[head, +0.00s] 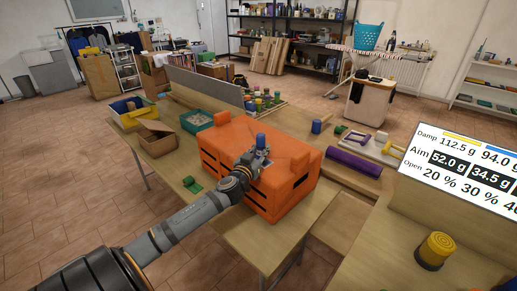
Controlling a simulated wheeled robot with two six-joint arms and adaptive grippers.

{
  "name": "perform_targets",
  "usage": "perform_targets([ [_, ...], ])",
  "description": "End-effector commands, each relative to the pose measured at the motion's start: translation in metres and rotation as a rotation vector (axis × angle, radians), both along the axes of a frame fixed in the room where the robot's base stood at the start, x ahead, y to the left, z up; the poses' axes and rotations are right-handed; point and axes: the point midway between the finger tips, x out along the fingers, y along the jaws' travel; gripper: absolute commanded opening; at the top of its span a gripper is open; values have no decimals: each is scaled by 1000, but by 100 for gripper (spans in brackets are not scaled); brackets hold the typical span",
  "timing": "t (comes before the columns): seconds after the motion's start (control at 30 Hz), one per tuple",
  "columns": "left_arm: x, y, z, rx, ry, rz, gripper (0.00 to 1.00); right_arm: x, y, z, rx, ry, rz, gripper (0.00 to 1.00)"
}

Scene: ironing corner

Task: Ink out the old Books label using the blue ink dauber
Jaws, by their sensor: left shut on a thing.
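My left gripper (260,151) is over the front top of a large orange crate (229,133) on the table. It is shut on a small blue-topped thing, which looks like the blue ink dauber (261,138), held upright above the crate. I cannot tell whether it touches the crate. The Books label cannot be made out; the arm and gripper hide part of the crate's front. My right gripper is not in view.
Another blue cylinder (316,126) stands behind the crate, near a purple roll (354,163). Several coloured daubers (265,98) stand at the back. A teal tray (197,121) and cardboard box (158,139) are left. A yellow-topped cylinder (436,250) stands right, below a text panel (478,165).

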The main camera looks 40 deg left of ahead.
Motion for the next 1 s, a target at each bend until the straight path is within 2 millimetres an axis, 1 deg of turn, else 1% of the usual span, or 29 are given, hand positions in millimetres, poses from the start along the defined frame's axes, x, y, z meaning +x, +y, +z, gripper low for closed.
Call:
perform_targets([
  [0.1,-1,-8,0,-6,3,1,0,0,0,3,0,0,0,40],
  [0.3,-2,-11,0,-3,2,1,0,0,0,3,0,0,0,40],
  [0.5,-3,-24,3,-5,2,1,0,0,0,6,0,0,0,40],
  [0.7,-4,-27,2,-1,2,1,0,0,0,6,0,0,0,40],
  [0.9,-5,-40,1,-4,0,0,0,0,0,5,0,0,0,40],
  [1.0,-6,-42,1,-1,1,1,0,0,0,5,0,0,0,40],
])
